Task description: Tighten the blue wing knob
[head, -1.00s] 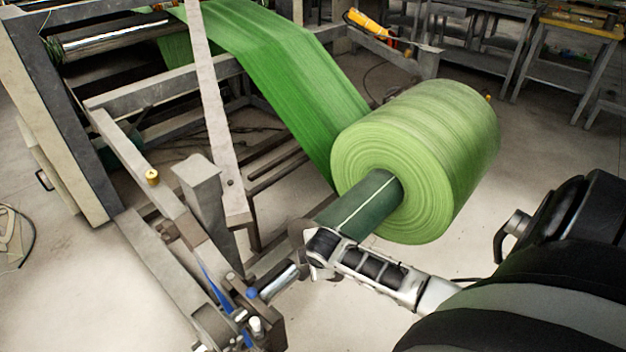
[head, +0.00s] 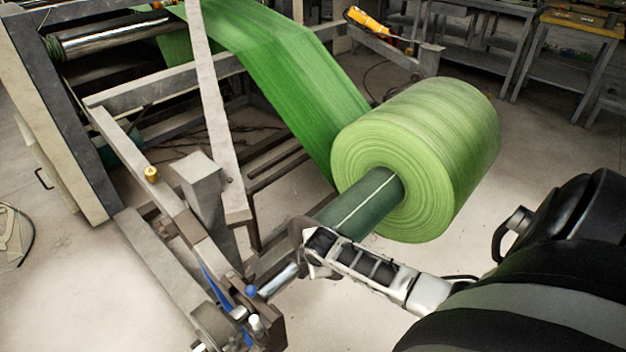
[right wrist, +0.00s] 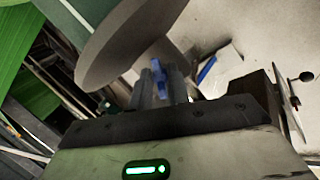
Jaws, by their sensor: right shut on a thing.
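The blue wing knob (right wrist: 158,76) shows in the right wrist view between the dark fingertips of my right gripper (right wrist: 160,88), which is shut on it. Beside it is a grey round disc or collar (right wrist: 125,42). In the head view my right gripper (head: 308,246) is at the near end of the dark green core shaft (head: 352,210), by a thin grey collar, and it hides the knob there. My left gripper is not in view.
The large green roll (head: 420,160) sits on the shaft, its web running to the machine frame (head: 165,80). A support stand with blue parts (head: 250,291) is close to the gripper, lower left. Open floor (head: 330,310) lies below the arm.

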